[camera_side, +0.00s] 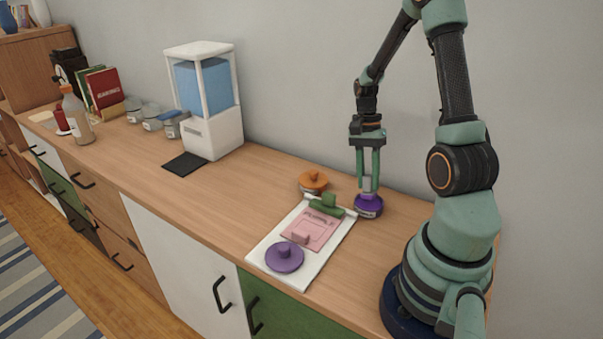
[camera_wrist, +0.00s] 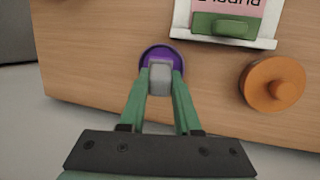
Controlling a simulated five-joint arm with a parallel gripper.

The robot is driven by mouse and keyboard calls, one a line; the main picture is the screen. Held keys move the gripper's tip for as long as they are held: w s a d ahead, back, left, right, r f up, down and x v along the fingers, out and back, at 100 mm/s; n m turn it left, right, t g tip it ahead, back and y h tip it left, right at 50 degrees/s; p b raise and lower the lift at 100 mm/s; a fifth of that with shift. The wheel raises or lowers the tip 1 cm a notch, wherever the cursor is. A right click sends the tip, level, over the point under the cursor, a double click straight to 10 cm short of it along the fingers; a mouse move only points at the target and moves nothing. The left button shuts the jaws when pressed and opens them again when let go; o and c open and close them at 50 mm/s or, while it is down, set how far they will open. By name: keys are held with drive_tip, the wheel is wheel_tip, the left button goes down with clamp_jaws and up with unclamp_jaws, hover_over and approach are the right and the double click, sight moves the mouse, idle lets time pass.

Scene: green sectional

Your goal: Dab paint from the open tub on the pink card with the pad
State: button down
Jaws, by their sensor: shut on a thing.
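My gripper (camera_side: 368,183) points down at the open tub of purple paint (camera_side: 369,208), beside the white clipboard. It is shut on a pale grey pad (camera_wrist: 160,76), which shows between the fingertips in the wrist view, over the tub's purple opening (camera_wrist: 147,56). I cannot tell how deep the pad sits in the tub. The pink card (camera_side: 310,228) lies on the white clipboard (camera_side: 264,248), under a green clip (camera_side: 326,204). A purple lid (camera_side: 285,257) lies on the clipboard's near end.
An orange-lidded tub (camera_side: 313,182) stands behind the clipboard, close to the clip. A white dispenser with a blue tank (camera_side: 205,95) and a dark mat (camera_side: 185,164) stand farther left. Jars, a bottle and books are at the far left. The counter between dispenser and clipboard is clear.

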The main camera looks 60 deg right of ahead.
sight(369, 175)
drive_tip(key=shift+r, duration=2.85)
drive_tip(key=shift+w, duration=0.1)
drive_tip(key=w+a+r+n+h, duration=0.1)
drive_tip(key=w+a+r+n, duration=0.1)
drive_tip(key=a, duration=0.5)
drive_tip(key=w+a+r+n, duration=0.3)
drive_tip(key=w+a+r, duration=0.1)
drive_tip(key=w+a, duration=0.3)
drive_tip(key=w+a+r+n+g+h, duration=0.1)
drive_tip(key=w+a+r+n, duration=0.2)
drive_tip(key=w+a, duration=0.2)
drive_tip(key=a, duration=0.3)
drive_tip(key=shift+w+h, duration=0.2)
drive_tip(key=shift+h, duration=0.1)
drive_tip(key=shift+d, duration=0.1)
